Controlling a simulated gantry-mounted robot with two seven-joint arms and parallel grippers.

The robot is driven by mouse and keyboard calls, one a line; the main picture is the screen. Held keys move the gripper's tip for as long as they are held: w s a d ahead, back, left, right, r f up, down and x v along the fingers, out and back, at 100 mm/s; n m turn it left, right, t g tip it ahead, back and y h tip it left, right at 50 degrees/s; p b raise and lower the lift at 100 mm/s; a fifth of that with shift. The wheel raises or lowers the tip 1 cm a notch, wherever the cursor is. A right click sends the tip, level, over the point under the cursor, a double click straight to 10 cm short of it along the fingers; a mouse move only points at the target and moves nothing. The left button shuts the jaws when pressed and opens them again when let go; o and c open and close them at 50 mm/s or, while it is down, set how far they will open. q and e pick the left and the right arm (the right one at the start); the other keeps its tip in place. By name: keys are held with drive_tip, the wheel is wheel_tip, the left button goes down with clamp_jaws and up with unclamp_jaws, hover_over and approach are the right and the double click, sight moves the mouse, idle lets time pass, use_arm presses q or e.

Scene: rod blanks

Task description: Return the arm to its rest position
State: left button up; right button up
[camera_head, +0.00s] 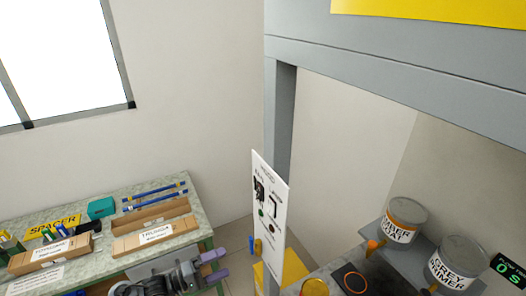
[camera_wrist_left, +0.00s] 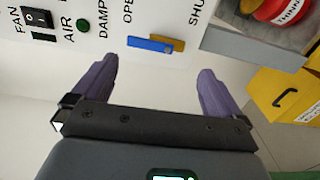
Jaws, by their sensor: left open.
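My left gripper (camera_head: 214,265) is at the bottom middle of the head view, in front of the workbench's right end. Its two purple fingers are apart, with nothing between them. In the left wrist view the open gripper (camera_wrist_left: 157,86) faces a white control panel (camera_wrist_left: 105,25), and its fingers look clear of the panel. My right gripper is not in either view.
The workbench (camera_head: 150,188) carries cardboard boxes (camera_head: 155,237), blue rods (camera_head: 155,193) and a teal box (camera_head: 101,208). The panel (camera_head: 284,215) stands upright right of the gripper, by a grey frame post (camera_head: 283,120). Cans (camera_head: 405,220) stand at right. A yellow box (camera_wrist_left: 285,100) is nearby.

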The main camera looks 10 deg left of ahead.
use_arm(q)
drive_tip(key=s+d+f+g+y+p, duration=0.15)
drive_tip(key=s+d+f, duration=0.35)
drive_tip(key=s, duration=0.5)
drive_tip(key=s+d+f+g+y+p, duration=0.1)
drive_tip(key=s+d+f+y+p, duration=0.15)
drive_tip(key=s+f, duration=0.7)
drive_tip(key=s+a+r+m+g+y+p, duration=0.1)
drive_tip(key=s+a+r+m+g+y, duration=0.1)
drive_tip(key=s+a+r+m+y, duration=0.2)
drive_tip(key=s+a+r+m+g+y+p, duration=0.1)
drive_tip(key=s+a+r+m+y, duration=0.4)
drive_tip(key=s+r, duration=0.5)
wheel_tip(320, 180, up, 3)
drive_tip(key=shift+s+a+f+g+y, duration=0.2)
drive_tip(key=shift+s+a+g+y, duration=0.15)
drive_tip(key=shift+a+g+y, duration=0.3)
drive_tip(key=shift+d, duration=0.1)
